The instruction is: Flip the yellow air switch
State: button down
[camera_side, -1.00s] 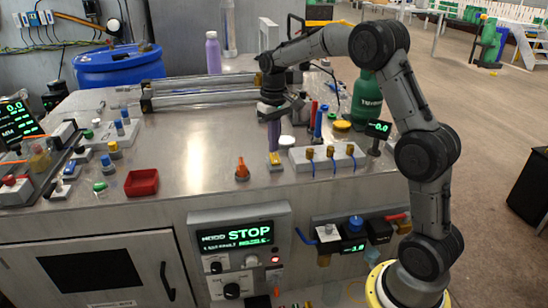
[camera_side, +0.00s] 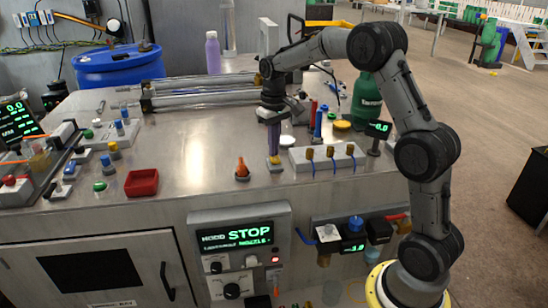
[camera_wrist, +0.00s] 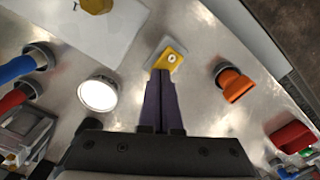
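The yellow air switch (camera_side: 275,161) is a small yellow piece on a pale base near the table's front edge. In the wrist view its yellow lever (camera_wrist: 172,58) with a round pale spot lies just past the fingertips. My gripper (camera_side: 274,154) points down right over the switch, with its purple fingers together and nothing seen between them. In the wrist view the fingertips (camera_wrist: 164,72) overlap the near edge of the switch. I cannot tell whether they touch it.
An orange cone-like knob (camera_side: 242,169) stands left of the switch, and a red tray (camera_side: 141,183) lies farther left. A block with several brass fittings (camera_side: 325,158) is close on the right. A white round button (camera_wrist: 98,94) and red and blue cylinders (camera_side: 318,121) are nearby.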

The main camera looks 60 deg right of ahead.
aim_at(270, 159)
jog(key=shift+f, duration=0.1)
jog(key=shift+r, duration=3.5)
jog(key=shift+a, duration=0.1)
jog(key=s+a+r+n+t, duration=0.2)
jog(key=s+a+r+t, duration=0.1)
jog(key=s+a+r, duration=0.9)
jog(key=s+a+f+t, duration=0.1)
jog(key=s+f, duration=0.4)
jog(key=s, duration=0.2)
jog(key=s+a+f+n+t, duration=0.1)
jog(key=s+f, duration=0.5)
jog(key=s, duration=0.2)
jog(key=shift+s+a+t, duration=0.3)
jog(key=shift+a, duration=0.1)
